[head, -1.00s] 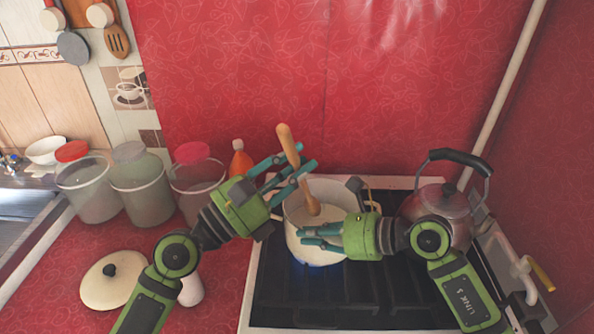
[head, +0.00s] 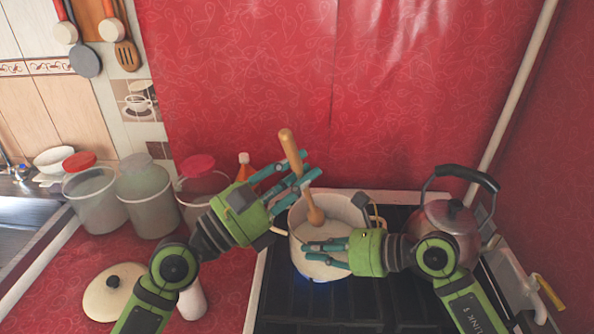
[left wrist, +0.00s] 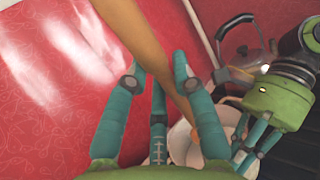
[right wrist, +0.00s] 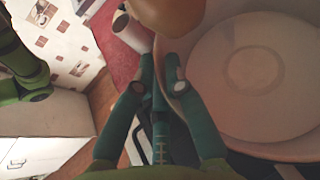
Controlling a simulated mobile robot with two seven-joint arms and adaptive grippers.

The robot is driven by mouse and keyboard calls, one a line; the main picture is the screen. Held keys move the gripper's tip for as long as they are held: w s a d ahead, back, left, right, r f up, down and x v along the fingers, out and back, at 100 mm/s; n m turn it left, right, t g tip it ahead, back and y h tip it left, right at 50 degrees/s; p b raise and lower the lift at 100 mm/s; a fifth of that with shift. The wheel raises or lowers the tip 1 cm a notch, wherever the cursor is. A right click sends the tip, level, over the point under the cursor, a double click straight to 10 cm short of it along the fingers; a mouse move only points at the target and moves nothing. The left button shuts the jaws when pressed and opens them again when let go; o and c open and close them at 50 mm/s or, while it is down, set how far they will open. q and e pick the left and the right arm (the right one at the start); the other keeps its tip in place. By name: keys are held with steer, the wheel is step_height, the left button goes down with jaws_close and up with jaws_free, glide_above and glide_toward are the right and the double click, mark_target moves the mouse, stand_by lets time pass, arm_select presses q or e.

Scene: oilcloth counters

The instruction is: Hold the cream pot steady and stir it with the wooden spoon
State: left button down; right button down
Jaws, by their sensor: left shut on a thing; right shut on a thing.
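The cream pot (head: 298,223) stands on the stove, with a pale inside and a blue flame glow beneath it. My right gripper (head: 308,249) is shut on the pot's near-left wall; the right wrist view shows the rim between its fingers, with the pot's inside (right wrist: 215,105) beside them. The wooden spoon (head: 289,143) is tilted, its wide lower end inside the pot's outline. My left gripper (head: 301,165) is shut on the spoon's handle above the pot. The handle (left wrist: 140,40) runs between its fingers in the left wrist view. I cannot tell whether the spoon touches the pot's bottom.
A kettle (head: 450,228) stands right of the pot on the black grate. Several lidded jars (head: 147,200) and an orange-topped bottle (head: 245,164) stand at the left. A cream lid (head: 100,305) and a white cylinder (head: 192,301) are on the red counter. A red wall is close behind.

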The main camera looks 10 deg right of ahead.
arm_select(q)
steer(key=shift+r, duration=2.5)
arm_select(e)
steer(key=c, duration=1.2)
jaws_free()
steer(key=shift+d, duration=0.1)
steer(key=v, duration=1.2)
